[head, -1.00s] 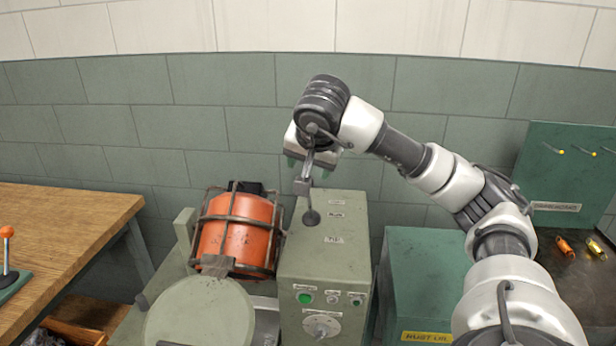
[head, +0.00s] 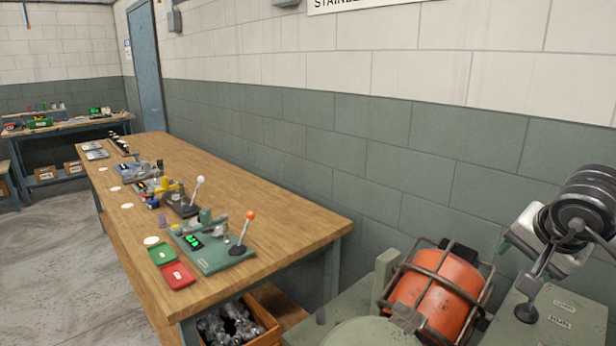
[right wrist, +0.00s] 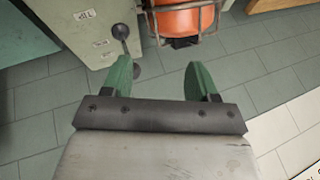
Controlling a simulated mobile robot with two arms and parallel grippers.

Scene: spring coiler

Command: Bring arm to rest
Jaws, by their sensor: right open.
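My right gripper (head: 524,240) shows at the right edge of the head view, beside the upper part of the spring coiler, with my wrist covering part of it. In the right wrist view its two green fingers (right wrist: 161,82) are apart with nothing between them. The coiler's grey-green cabinet (right wrist: 78,28) is ahead of the fingers, with a dark ball-ended lever (right wrist: 121,32) on it; the lever also shows in the head view (head: 527,312). The orange drum in its wire cage (head: 440,285) is left of the gripper. My left gripper is not in view.
A long wooden workbench (head: 290,225) runs along the wall at the left, with a green lever fixture (head: 215,258), a red tray (head: 176,277) and a green tray (head: 162,254). A crate of dark parts (head: 240,325) sits under it. The floor (head: 50,260) at left is clear.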

